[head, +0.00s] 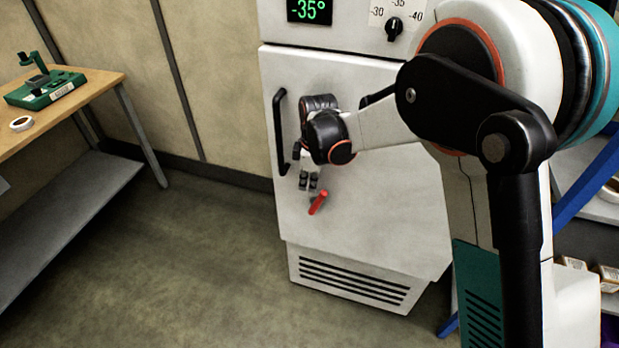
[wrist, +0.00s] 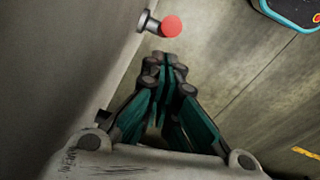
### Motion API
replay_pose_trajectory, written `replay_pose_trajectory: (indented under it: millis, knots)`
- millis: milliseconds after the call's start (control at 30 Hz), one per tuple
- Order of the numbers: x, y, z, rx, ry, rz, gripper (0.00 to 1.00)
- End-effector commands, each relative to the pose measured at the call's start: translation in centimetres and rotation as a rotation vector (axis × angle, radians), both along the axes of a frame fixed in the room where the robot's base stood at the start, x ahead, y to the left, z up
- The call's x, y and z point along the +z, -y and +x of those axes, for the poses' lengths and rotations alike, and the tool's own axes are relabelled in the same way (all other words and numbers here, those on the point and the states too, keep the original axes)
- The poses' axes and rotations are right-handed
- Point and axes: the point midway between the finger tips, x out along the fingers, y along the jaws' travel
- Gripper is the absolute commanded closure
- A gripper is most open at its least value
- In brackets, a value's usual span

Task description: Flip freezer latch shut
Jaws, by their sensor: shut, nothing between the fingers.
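The white freezer (head: 350,88) stands in the middle of the head view with its door closed flush, as far as I can see. A black vertical handle (head: 280,130) is on the door's left side. The red latch lever (head: 318,202) sits low on the door, slanting up to the right. In the wrist view its round red end (wrist: 172,27) sticks out from a metal mount on the door face. My gripper (head: 309,181) is in front of the door just above the lever. In the wrist view my gripper (wrist: 164,62) is shut and empty, its tips close to the red end; contact is unclear.
A wooden table (head: 100,82) with a green device (head: 45,88) and a tape roll (head: 21,123) stands at the left. The freezer's vent grille (head: 350,282) is below the door. A blue-framed rack (head: 585,185) is at the right. The floor (head: 190,255) left of the freezer is clear.

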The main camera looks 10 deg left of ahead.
Motion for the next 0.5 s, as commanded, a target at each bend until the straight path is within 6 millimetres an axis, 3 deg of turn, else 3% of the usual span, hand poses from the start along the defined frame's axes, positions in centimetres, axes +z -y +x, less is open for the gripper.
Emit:
replay_pose_trajectory:
  millis: [33,200,500]
  knots:
    - [-1.1,-0.1,0.0,0.0,0.0,0.0,1.0]
    - [-3.1,-0.3,0.1,0.0,0.0,0.0,1.0]
    - [-3.9,-0.4,0.2,0.0,0.0,0.0,1.0]
